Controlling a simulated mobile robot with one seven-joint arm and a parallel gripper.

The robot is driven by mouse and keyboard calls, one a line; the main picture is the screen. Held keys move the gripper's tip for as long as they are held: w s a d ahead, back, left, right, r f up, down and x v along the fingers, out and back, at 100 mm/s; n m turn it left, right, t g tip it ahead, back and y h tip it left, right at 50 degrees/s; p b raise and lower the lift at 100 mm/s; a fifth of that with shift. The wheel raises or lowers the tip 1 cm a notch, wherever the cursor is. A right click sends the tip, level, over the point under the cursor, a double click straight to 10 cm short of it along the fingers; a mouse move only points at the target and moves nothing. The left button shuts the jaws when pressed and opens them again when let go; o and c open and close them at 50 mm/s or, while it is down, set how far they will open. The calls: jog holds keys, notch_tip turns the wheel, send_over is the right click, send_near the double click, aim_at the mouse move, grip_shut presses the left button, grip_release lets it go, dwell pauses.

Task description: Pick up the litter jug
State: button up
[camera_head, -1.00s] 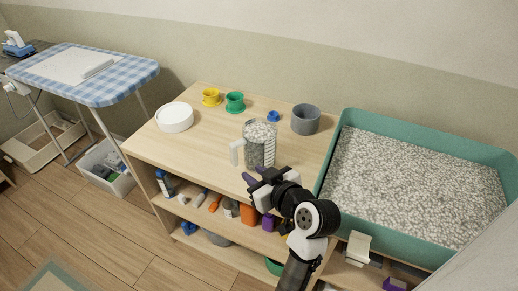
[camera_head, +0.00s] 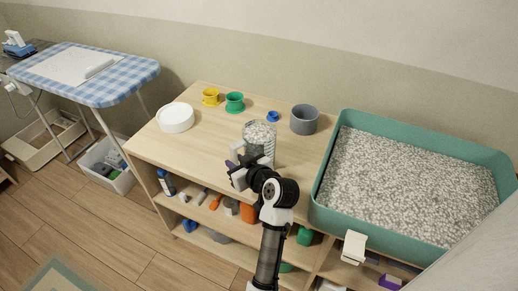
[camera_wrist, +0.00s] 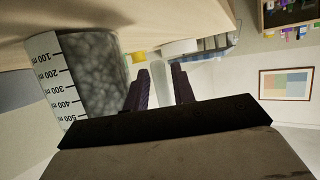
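The litter jug (camera_head: 260,137) is a clear measuring jug filled with grey-white litter, upright near the front of the wooden shelf top. Its pale handle faces left and is partly hidden by my gripper (camera_head: 236,167) in the head view. In the wrist view the jug (camera_wrist: 95,75) fills the left side, with its printed scale upside down. My gripper (camera_wrist: 160,88) has two dark purple fingers standing apart. A pale upright bar, apparently the handle (camera_wrist: 162,82), shows between them, with narrow gaps; contact cannot be made out.
The wooden shelf top (camera_head: 200,135) also carries a white round container (camera_head: 175,117), a yellow cup (camera_head: 211,97), a green cup (camera_head: 235,102), a small blue item (camera_head: 272,116) and a grey pot (camera_head: 304,119). A teal litter tray (camera_head: 318,215) stands at right.

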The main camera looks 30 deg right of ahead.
jog(key=shift+x, duration=0.85)
jog(key=shift+f, duration=0.1)
jog(key=shift+c, duration=0.4)
grip_shut()
